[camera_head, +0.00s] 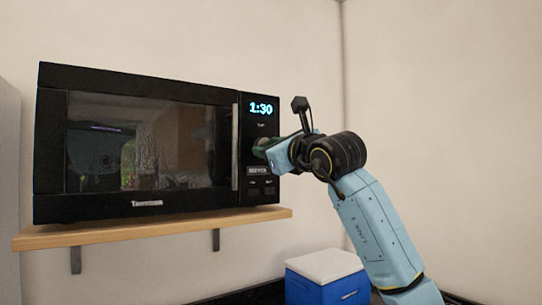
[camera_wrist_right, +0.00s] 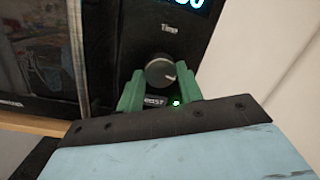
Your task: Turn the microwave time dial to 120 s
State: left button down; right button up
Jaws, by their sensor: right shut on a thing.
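The black microwave (camera_head: 140,85) has a lit display (camera_head: 261,108) that reads 1:30. Its round grey time dial (camera_wrist_right: 160,70) sits under the word "Time" in the right wrist view, with a light mark at its right side. My right gripper (camera_head: 262,148) is at the control panel, its green fingers on either side of the dial and shut on it. In the head view the gripper hides the dial. My left gripper is not in view.
The microwave stands on a wooden wall shelf (camera_head: 100,237), its door closed with a vertical handle (camera_head: 235,148) left of the panel. Buttons (camera_head: 262,188) sit below the dial. A blue box with a white lid (camera_head: 325,265) stands below. The corner wall is at right.

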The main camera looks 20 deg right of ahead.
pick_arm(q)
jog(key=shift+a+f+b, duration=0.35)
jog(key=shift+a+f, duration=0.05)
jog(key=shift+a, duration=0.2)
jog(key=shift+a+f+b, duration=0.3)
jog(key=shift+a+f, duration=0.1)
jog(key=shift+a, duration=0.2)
pick_arm(e)
jog(key=shift+m+h, duration=0.3)
jog(key=shift+m, duration=2.1)
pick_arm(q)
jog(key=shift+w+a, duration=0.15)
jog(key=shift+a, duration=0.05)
pick_arm(e)
jog(key=o, duration=1)
jog(key=shift+s, duration=0.1)
